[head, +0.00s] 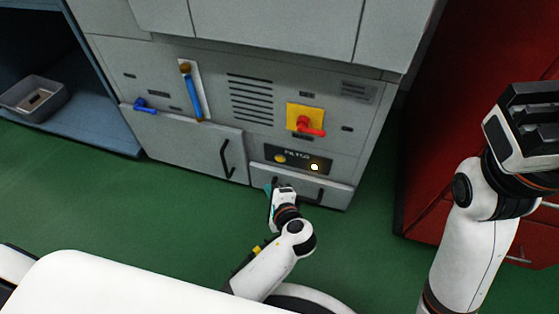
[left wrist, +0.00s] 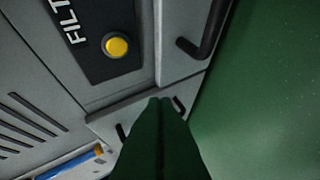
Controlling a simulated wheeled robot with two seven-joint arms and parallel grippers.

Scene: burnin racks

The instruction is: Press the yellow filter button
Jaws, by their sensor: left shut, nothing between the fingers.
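The round yellow filter button (head: 280,158) sits at the left end of a black panel (head: 298,153) with white lettering, low on the grey cabinet. In the left wrist view the yellow button (left wrist: 117,46) shows whole, with the panel lettering to its left. My left gripper (head: 270,187) is shut and empty, just below the button in the head view. In the left wrist view its closed dark green fingers (left wrist: 161,102) lie below and right of the button, apart from it in the picture. My right gripper (head: 525,110) is raised at the right; its opening is unclear.
A white lit lamp (head: 314,167) is on the panel's right. A red rotary handle on a yellow plate (head: 300,115) is above. Dark bar handles (head: 227,158) stick out from the cabinet. A blue lever (head: 193,98) is at the left. A red cabinet (head: 440,160) stands right.

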